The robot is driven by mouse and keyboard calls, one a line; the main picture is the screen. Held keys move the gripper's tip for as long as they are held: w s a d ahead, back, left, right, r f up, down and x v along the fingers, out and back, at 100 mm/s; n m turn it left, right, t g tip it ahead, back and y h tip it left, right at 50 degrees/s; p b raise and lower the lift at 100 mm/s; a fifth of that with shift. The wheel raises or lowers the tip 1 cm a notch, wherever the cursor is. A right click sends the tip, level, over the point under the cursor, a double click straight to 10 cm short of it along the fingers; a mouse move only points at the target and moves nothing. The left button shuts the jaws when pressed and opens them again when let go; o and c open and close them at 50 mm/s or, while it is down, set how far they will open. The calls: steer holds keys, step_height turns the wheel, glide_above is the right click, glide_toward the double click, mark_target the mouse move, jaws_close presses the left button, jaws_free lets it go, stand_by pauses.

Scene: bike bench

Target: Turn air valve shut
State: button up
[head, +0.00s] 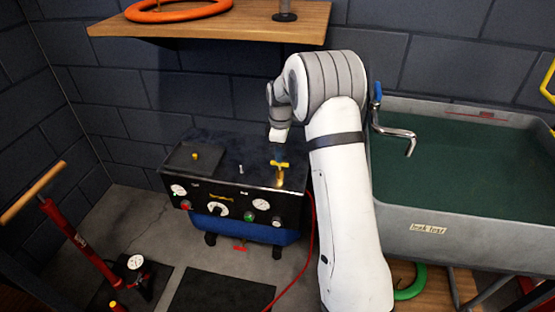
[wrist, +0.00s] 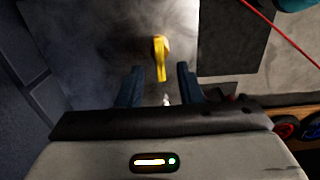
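The air valve, a yellow T-shaped handle (head: 281,164) on a brass stem, stands at the front right of the black-topped compressor (head: 240,194). In the wrist view a yellow handle (wrist: 161,60) shows edge-on as a narrow bar, ahead of the fingers and roughly centred between them. My gripper (head: 279,137) hangs just above the valve in the head view, its fingers hard to make out there. In the wrist view my gripper (wrist: 159,67) has its two dark blue fingers apart, with no contact visible on the handle.
Gauges and knobs line the compressor's front panel, and a red hose (head: 303,245) runs down its right side. A wash basin (head: 465,220) with a metal crank stands at right. A wooden shelf (head: 215,22) is above. A red floor pump (head: 80,240) stands at left.

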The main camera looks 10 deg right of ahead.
mark_target(280, 165)
steer(key=shift+f+b, duration=0.3)
steer(key=shift+f, duration=1.35)
steer(key=shift+c, duration=0.2)
jaws_close()
steer(key=shift+a, duration=0.2)
steer(key=shift+d, duration=0.1)
